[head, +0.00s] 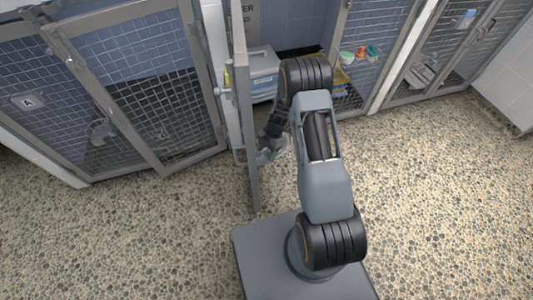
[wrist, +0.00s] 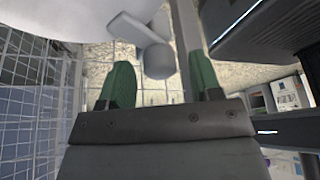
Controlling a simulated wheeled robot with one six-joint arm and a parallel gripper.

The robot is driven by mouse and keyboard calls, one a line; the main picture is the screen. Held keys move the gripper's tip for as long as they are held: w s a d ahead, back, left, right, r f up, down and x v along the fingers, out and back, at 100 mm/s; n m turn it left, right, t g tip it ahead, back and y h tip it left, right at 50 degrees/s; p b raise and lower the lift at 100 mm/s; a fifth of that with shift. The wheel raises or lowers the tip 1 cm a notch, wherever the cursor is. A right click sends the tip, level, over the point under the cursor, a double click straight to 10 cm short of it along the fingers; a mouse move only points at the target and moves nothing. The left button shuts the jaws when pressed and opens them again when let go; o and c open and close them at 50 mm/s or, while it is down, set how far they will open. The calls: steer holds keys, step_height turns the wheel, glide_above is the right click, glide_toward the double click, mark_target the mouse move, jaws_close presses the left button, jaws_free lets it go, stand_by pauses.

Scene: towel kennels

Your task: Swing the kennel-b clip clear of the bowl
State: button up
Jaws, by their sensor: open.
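In the wrist view, a grey clip (wrist: 135,29) ends in a round knob (wrist: 158,62). The knob shows between the green fingertips of my gripper (wrist: 160,85); whether they touch it cannot be told. My gripper is open. A large smooth pale surface (wrist: 70,15), which looks like the bowl, fills the top left, with the clip at its edge. In the head view, my gripper (head: 268,154) is low beside the open kennel door (head: 246,110), seen nearly edge-on. The clip and bowl cannot be made out clearly there.
Wire mesh (wrist: 35,90) runs along the left of the wrist view. In the head view, kennel A's closed door (head: 160,95) is at left, and a grey-blue carrier (head: 264,75) is behind the open door. Pebbled floor (head: 150,230) is clear in front.

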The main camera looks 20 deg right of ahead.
steer(key=shift+s+a+f, duration=0.1)
steer(key=shift+a+f, duration=0.05)
steer(key=shift+f, duration=0.15)
steer(key=c, duration=0.9)
